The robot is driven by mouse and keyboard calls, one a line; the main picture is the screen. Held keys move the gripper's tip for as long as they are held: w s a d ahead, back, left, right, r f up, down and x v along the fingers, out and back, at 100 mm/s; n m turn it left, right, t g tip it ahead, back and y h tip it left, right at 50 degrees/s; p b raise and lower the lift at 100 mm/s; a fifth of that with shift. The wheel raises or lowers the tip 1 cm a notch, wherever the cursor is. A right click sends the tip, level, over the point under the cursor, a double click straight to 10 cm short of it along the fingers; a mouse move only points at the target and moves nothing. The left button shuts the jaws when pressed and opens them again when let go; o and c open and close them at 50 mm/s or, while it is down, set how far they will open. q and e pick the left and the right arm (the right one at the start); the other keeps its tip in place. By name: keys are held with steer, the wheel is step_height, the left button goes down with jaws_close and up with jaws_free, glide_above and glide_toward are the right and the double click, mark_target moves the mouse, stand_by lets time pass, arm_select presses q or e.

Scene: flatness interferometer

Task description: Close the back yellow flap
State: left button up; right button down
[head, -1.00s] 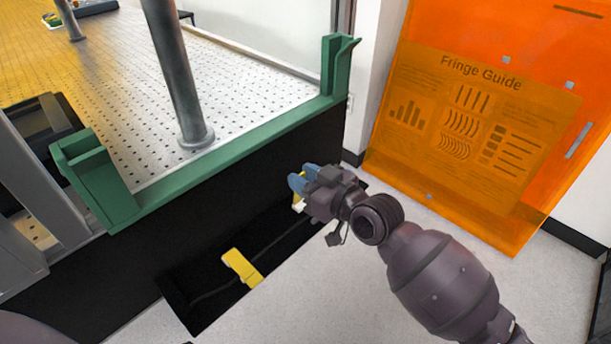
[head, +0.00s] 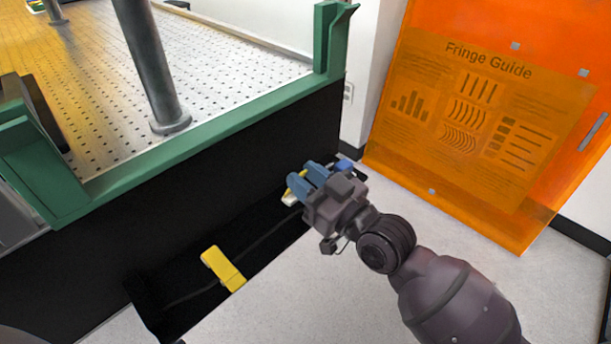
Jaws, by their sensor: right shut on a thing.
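The back yellow flap (head: 292,194) is at the far end of the black cable trough (head: 185,290), low beside the table. It is a small yellow and whitish piece, partly hidden by my right gripper. My right gripper (head: 305,181) has blue fingers and is shut on this flap. Its exact hold and the flap's angle are hard to see. A second yellow flap (head: 223,268) lies across the trough nearer to me, with no gripper at it. My left gripper is out of view.
The perforated table (head: 225,70) with green edging (head: 190,145) and a grey post (head: 155,75) stands above the trough. A translucent orange panel (head: 410,165) with a Fringe Guide poster is at right. Pale floor (head: 450,220) lies clear between.

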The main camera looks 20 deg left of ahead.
steer(key=shift+f, duration=0.35)
steer(key=c, duration=1)
jaws_free()
steer(key=shift+d, duration=0.1)
steer(key=shift+c, duration=0.2)
steer(key=shift+o, duration=1)
steer(key=shift+r, duration=0.15)
steer(key=shift+d, duration=0.1)
arm_select(q)
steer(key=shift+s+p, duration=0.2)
steer(key=shift+p, duration=0.25)
arm_select(e)
steer(key=v, duration=1)
steer(key=shift+d, duration=0.3)
steer(key=shift+s, duration=0.15)
